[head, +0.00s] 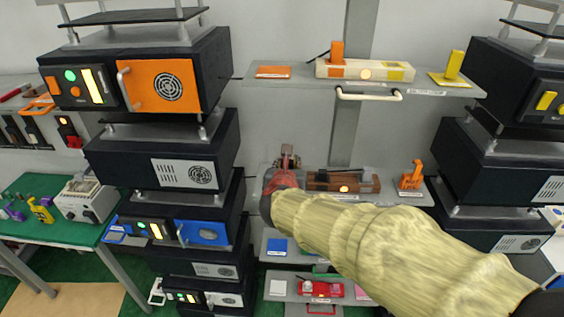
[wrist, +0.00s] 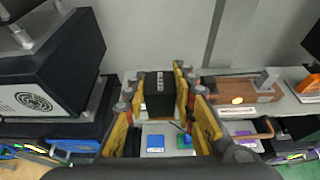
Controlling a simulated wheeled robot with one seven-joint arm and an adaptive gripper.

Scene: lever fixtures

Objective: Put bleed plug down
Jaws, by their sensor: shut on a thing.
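My gripper (head: 284,182) is in front of the left end of the middle shelf in the head view. In the wrist view its yellow and grey fingers (wrist: 158,100) are shut on a black block with a small pale label, which I take to be the bleed plug (wrist: 157,88). The label is too small to read. The fingers hide part of the block, and I cannot tell whether its underside touches the shelf. A brown fixture (head: 362,185) with a lit button stands to the right of the gripper; it also shows in the wrist view (wrist: 240,90).
The middle shelf (head: 385,198) also bears an orange piece (head: 411,176). A stack of dark cabinets (head: 165,150) stands close on the left. An upper shelf (head: 300,85) with a cream fixture (head: 365,71) is above. A blue plate (head: 277,246) lies on a lower shelf.

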